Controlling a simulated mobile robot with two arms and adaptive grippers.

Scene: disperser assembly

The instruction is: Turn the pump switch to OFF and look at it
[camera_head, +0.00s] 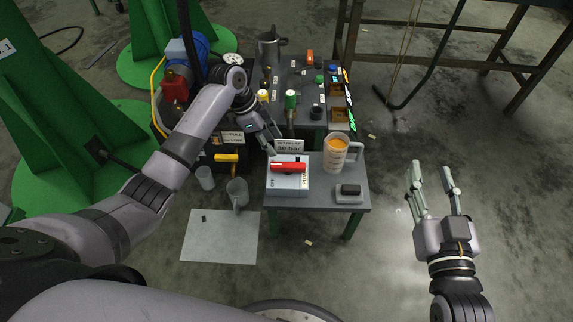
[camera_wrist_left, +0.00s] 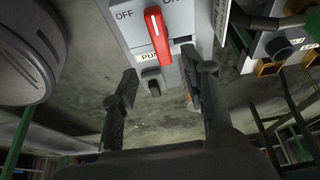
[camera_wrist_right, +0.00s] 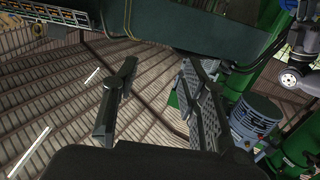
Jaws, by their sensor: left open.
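The pump switch is a light grey box (camera_head: 288,184) with a red lever (camera_head: 288,166), on the small grey table (camera_head: 335,199). In the left wrist view the red lever (camera_wrist_left: 158,35) stands near upright on the box face, between the OFF label (camera_wrist_left: 123,14) at left and a partly cut-off ON label at the top. I cannot tell which setting it marks. My left gripper (camera_head: 271,142) is just behind the box in the head view. It is open and empty, its fingers (camera_wrist_left: 162,88) apart from the lever. My right gripper (camera_head: 432,170) is open and empty, right of the table.
A jug of orange liquid (camera_head: 337,152) and a small grey block with a black top (camera_head: 349,193) stand on the table. A workbench with bottles (camera_head: 290,100) is behind.

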